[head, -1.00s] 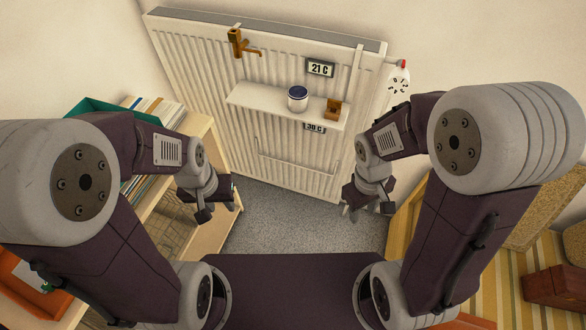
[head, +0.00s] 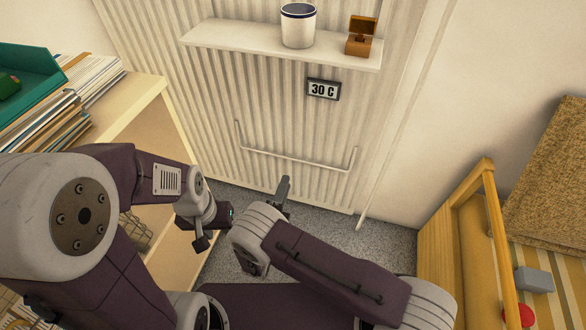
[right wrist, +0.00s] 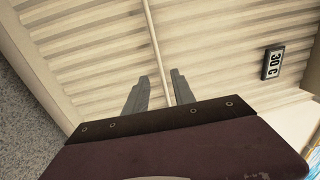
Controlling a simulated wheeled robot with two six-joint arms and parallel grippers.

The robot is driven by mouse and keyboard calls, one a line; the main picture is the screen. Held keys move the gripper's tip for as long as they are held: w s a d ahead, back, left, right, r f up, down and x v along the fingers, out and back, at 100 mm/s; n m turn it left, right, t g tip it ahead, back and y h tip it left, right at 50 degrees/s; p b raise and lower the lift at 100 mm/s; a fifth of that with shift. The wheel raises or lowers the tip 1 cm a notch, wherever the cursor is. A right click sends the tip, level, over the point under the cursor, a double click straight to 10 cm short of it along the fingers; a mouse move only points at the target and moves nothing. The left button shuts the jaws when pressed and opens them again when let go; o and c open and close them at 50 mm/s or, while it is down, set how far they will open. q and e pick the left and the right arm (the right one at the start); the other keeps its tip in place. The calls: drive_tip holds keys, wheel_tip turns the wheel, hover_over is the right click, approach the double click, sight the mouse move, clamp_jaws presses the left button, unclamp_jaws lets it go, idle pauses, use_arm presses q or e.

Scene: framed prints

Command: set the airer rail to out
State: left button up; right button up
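The airer rail (head: 295,157) is a thin white U-shaped bar low on the front of the ribbed white radiator (head: 200,90). It lies near the ribs; the gap behind it is hard to judge. My right gripper (head: 284,184) is just below the rail's middle in the head view, its body partly hidden by my arm. In the right wrist view my right gripper (right wrist: 158,85) has its two fingers apart, with the rail (right wrist: 152,40) running between them, no finger visibly touching it. My left gripper (head: 212,228) hangs to the left, beside the bookshelf; its fingers are unclear.
A shelf (head: 235,42) on the radiator holds a white pot (head: 298,28) and a small open wooden box (head: 361,38). A 30 C display (head: 323,89) sits above the rail. A bookshelf (head: 150,95) stands left, a wooden frame (head: 440,240) right. Grey carpet (head: 330,232) lies between.

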drive_tip(key=b+x, duration=0.3)
drive_tip(key=x, duration=0.5)
drive_tip(key=shift+w+d+r, duration=0.1)
drive_tip(key=shift+w+d, duration=0.15)
clamp_jaws()
idle(1.0)
